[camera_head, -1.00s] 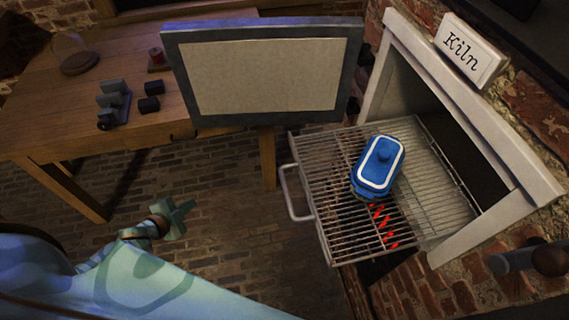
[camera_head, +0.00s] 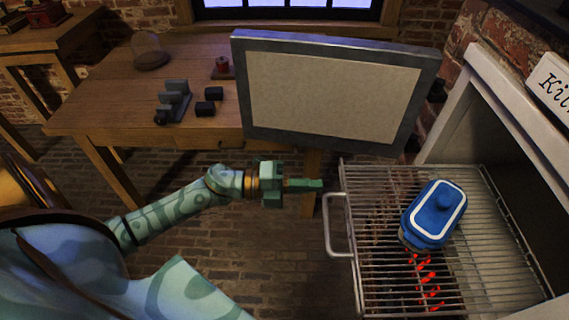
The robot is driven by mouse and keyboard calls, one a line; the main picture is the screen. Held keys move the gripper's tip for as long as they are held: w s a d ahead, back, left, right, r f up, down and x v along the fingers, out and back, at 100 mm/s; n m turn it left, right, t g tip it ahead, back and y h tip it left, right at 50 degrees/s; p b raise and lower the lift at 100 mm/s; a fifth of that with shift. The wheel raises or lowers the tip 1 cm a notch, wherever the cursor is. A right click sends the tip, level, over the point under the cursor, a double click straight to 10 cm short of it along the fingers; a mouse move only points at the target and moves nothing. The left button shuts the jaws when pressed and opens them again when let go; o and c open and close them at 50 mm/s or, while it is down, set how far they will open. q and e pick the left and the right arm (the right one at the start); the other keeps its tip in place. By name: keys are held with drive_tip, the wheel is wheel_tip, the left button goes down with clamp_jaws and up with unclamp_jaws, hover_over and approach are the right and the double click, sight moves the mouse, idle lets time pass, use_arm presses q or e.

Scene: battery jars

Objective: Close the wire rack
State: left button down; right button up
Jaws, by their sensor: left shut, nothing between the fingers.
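The wire rack (camera_head: 383,192) is pulled out of the kiln (camera_head: 492,125). Its handle (camera_head: 329,226) is on its left side. A blue lidded dish with a white rim (camera_head: 430,222) sits on the rack, and glowing red pieces (camera_head: 428,285) show below it. My left gripper (camera_head: 318,185) is shut and empty. It points right and appears just left of the rack, near the upper part of the handle, with a gap visible in the picture. My right gripper is not in view.
The open kiln door (camera_head: 335,95) stands behind the rack. A wooden table (camera_head: 105,95) at the back left holds dark blocks (camera_head: 209,101), a red spool (camera_head: 222,66) and a glass dome (camera_head: 148,52). Brick floor lies clear between table and rack.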

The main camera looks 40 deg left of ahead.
sight(393, 190)
use_arm(q)
drive_tip(key=shift+x, duration=2)
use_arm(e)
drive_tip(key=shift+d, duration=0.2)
use_arm(q)
drive_tip(key=shift+w+d, duration=0.25)
drive_tip(key=shift+d, duration=0.1)
drive_tip(key=x, duration=1.3)
drive_tip(key=shift+w+d, duration=0.25)
drive_tip(key=shift+d, duration=0.05)
drive_tip(key=b+x, duration=0.3)
drive_tip(key=x, duration=1)
drive_tip(key=shift+w+d+f+b, duration=0.2)
drive_tip(key=shift+w+d+b, duration=0.1)
drive_tip(key=shift+b, duration=0.05)
drive_tip(key=shift+w+d+r, duration=0.1)
drive_tip(key=shift+w+d, duration=0.15)
drive_tip(key=shift+d, duration=0.1)
drive_tip(key=shift+r, duration=0.15)
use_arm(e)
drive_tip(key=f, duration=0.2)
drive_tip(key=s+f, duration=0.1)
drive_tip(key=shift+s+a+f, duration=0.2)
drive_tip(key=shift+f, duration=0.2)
use_arm(q)
drive_tip(key=shift+r, duration=0.2)
